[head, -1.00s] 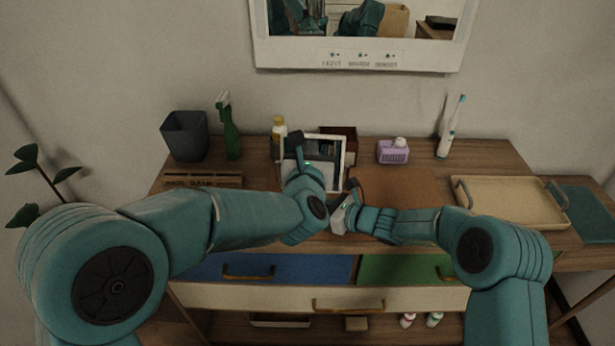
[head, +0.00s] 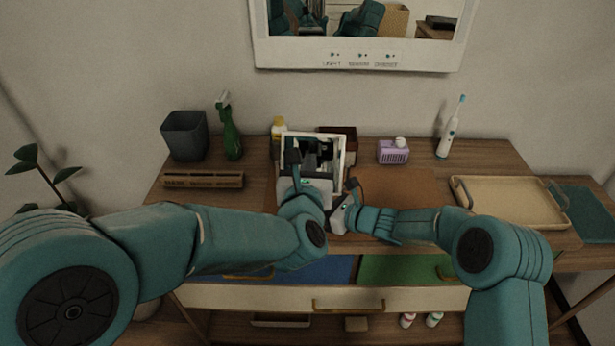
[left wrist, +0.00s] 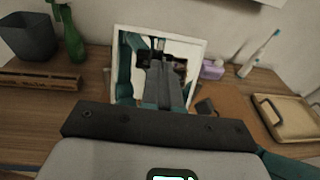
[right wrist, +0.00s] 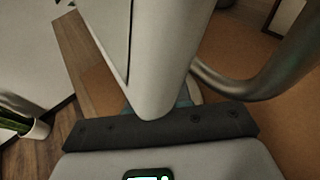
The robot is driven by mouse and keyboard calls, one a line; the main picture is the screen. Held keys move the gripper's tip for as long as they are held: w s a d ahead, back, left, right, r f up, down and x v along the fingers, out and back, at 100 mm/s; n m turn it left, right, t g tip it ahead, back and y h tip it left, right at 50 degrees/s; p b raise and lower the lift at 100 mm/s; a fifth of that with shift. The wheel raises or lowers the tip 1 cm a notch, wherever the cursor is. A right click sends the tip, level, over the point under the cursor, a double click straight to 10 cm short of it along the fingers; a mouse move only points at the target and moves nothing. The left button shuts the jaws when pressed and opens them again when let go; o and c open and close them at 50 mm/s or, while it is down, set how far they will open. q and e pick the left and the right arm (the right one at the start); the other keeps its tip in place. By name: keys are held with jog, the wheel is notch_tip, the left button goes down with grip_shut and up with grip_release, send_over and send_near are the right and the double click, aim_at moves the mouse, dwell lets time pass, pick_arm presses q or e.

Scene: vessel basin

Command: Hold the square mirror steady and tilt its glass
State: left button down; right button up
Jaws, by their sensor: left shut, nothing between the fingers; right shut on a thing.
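The square mirror (head: 341,153) stands upright on the table in a pale frame, and it also shows in the left wrist view (left wrist: 198,62). My left gripper (head: 296,160) is shut and empty in front of the glass, over its left part. In the left wrist view its fingers (left wrist: 165,78) point at the glass, which reflects them; whether they touch it I cannot tell. My right gripper (head: 351,187) is low at the mirror's right side, shut on part of it.
A wooden block (head: 203,180), dark bin (head: 185,136) and green spray bottle (head: 231,135) stand left. A yellow-capped bottle (head: 279,128) and brown box (head: 345,140) are behind the mirror. A purple basket (head: 393,152), toothbrush (head: 450,130) and tray (head: 510,204) stand right.

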pick_arm(q)
jog(key=shift+s, duration=0.4)
pick_arm(e)
jog(key=shift+f, duration=0.1)
jog(key=o, duration=0.9)
jog(key=v, duration=1.2)
jog(key=shift+s+d, duration=0.1)
